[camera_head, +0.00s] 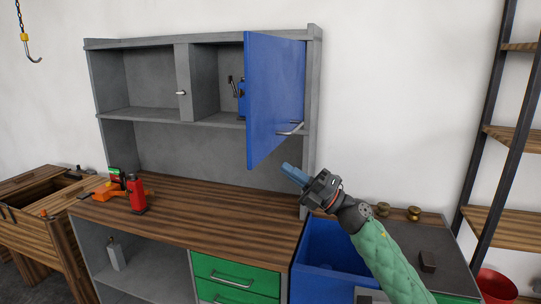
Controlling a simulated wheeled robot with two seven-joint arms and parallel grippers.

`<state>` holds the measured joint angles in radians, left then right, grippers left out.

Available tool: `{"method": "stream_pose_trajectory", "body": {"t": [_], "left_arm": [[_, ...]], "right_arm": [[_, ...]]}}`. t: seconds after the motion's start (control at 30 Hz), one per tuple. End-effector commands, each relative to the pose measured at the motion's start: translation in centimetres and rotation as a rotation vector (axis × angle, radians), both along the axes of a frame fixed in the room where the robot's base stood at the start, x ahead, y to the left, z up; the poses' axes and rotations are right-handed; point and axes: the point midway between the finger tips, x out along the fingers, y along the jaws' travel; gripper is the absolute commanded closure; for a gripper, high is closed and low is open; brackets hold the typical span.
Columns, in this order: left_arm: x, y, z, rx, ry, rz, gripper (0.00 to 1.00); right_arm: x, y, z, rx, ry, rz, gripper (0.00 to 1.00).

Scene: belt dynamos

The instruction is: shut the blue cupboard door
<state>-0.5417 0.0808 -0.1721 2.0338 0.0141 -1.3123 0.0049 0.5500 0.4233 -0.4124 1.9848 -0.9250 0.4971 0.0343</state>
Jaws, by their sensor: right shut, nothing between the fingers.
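The blue cupboard door (275,95) stands wide open, swung out from the right side of the grey wall cupboard (140,78). Its metal handle (291,129) is near the door's lower right part. My right gripper (288,168) is shut and empty, with its blue fingers pointing up and left, just below the handle and lower edge of the door. It looks apart from the door, though the depth is hard to judge. The right compartment behind the door is partly hidden; a small blue object (241,98) shows inside. My left gripper is not in view.
The wooden worktop (215,212) below holds a red bottle (136,195) and an orange tool (105,191) at the left. A blue sink-like basin (320,270) lies under my right arm. A shelf rack (510,138) stands at the right.

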Motion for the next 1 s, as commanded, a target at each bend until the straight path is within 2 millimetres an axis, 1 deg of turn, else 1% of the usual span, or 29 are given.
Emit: {"method": "stream_pose_trajectory", "body": {"t": [0.03, 0.2, 0.3, 0.47, 0.67, 0.9, 1.0], "left_arm": [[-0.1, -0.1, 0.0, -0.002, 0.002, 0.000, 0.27], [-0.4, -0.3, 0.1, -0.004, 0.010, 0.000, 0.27], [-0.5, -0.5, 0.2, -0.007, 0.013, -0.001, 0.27], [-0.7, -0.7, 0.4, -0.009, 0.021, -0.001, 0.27], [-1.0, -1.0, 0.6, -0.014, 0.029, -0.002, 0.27], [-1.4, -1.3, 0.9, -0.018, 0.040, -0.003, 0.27], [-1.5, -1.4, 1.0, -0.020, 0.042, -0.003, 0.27]], "right_arm": [[-0.7, 0.5, 1.5, -0.060, -0.067, 0.023, 1.00], [-2.9, 2.0, 4.4, -0.276, -0.264, 0.094, 1.00], [-3.9, 2.5, 5.6, -0.412, -0.371, 0.126, 1.00], [-5.1, 2.5, 7.0, -0.640, -0.520, 0.159, 1.00], [-5.6, 1.0, 8.6, -0.942, -0.669, 0.170, 1.00], [-5.5, -2.6, 11.0, -1.294, -0.772, 0.137, 1.00], [-5.4, -3.9, 11.9, -1.396, -0.788, 0.119, 1.00]]}}
